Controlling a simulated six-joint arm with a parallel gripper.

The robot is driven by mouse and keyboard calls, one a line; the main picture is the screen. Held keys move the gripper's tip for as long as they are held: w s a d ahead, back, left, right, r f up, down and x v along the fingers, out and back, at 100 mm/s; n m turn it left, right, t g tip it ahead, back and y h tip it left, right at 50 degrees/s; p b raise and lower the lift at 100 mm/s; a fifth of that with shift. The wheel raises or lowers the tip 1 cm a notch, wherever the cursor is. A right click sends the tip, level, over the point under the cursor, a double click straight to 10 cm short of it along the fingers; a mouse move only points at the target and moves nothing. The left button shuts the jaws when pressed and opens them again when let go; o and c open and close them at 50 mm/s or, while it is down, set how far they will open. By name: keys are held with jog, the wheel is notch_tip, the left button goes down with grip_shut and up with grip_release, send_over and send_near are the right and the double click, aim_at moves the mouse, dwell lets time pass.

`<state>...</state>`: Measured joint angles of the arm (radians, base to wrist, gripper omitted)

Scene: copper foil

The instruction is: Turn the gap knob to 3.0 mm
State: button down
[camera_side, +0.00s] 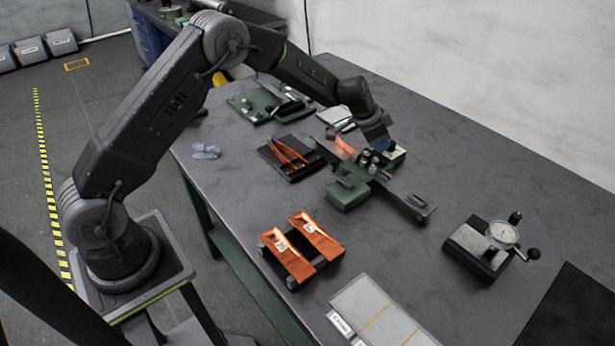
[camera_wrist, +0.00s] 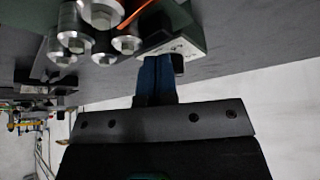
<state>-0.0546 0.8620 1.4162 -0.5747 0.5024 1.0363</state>
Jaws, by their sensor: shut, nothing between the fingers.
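The green roller machine (camera_side: 347,194) stands on the bench, with several silvery rollers at its middle. The rollers also show large in the wrist view (camera_wrist: 100,14). A pale plate with small markings (camera_wrist: 182,47) sits on its green block; the markings are too small to read. A dark round part, perhaps the gap knob (camera_wrist: 179,66), shows beside the plate, partly hidden by my fingers. My gripper (camera_side: 382,148) is over the roller machine. In the wrist view its blue fingers (camera_wrist: 155,62) are together and empty, close to the plate; I cannot tell whether they touch the knob.
A rack with two copper strips (camera_side: 302,246) stands in front. A dial gauge (camera_side: 502,234) is at the right, and a pale sectioned tray (camera_side: 375,312) at the near edge. A dark tray with orange-handled tools (camera_side: 288,156) lies left of the machine. Bench between is clear.

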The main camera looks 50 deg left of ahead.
jog(key=shift+a+f, duration=0.2)
jog(key=shift+a, duration=0.05)
dwell(0.7)
jog(key=shift+w+a, duration=0.15)
jog(key=shift+a, duration=0.2)
jog(key=shift+w+a, duration=0.25)
jog(key=shift+a, duration=0.05)
jog(key=shift+w+a, duration=0.1)
jog(key=shift+w, duration=0.1)
dwell(0.4)
jog(key=shift+s+a, duration=0.25)
jog(key=shift+a, duration=0.05)
notch_tip(320, 180, up, 6)
jog(key=shift+r, duration=0.15)
jog(key=shift+d, duration=0.1)
